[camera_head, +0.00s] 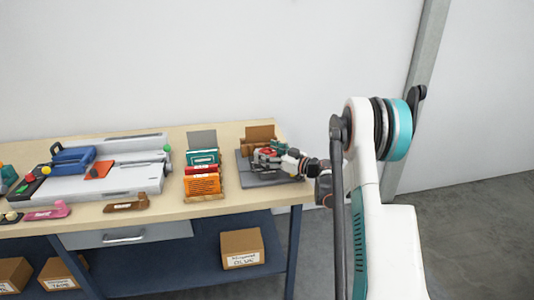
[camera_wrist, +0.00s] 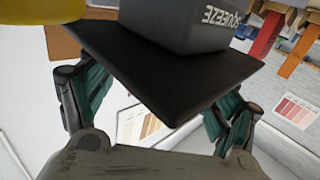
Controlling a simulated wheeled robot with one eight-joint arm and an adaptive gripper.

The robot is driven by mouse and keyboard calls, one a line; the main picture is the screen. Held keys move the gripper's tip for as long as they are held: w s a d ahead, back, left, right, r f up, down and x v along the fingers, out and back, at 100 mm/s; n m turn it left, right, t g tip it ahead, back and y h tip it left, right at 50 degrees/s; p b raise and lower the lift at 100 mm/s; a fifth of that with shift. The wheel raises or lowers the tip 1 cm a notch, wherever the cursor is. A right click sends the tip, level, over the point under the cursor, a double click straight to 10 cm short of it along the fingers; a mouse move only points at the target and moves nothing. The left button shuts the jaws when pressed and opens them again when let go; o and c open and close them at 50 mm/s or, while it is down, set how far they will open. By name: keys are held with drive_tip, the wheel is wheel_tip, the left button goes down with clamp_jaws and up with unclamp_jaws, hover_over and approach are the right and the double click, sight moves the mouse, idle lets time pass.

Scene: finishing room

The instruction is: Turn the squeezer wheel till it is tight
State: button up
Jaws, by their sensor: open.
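The squeezer stands at the right end of the bench on a grey base plate (camera_head: 250,178). In the wrist view its dark block (camera_wrist: 185,25), lettered "SQUEEZE", shows at the top above a black slab (camera_wrist: 160,65). My gripper (camera_head: 270,160) is over the squeezer's base and covers much of it. A small red part (camera_head: 267,152) shows among the fingers; I cannot tell if it is the wheel. In the wrist view my teal-linked fingers are spread wide on either side of the slab, which hides their tips. Whether they touch the squeezer is unclear.
A rack of orange and red cards (camera_head: 203,185) stands just left of the squeezer. A grey and blue machine (camera_head: 110,178) fills the bench's left part. A brown box (camera_head: 259,133) sits behind the squeezer. Cardboard boxes (camera_head: 242,248) are on the lower shelf. The wall is close behind.

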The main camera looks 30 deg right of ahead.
drive_tip(key=v, duration=1.2)
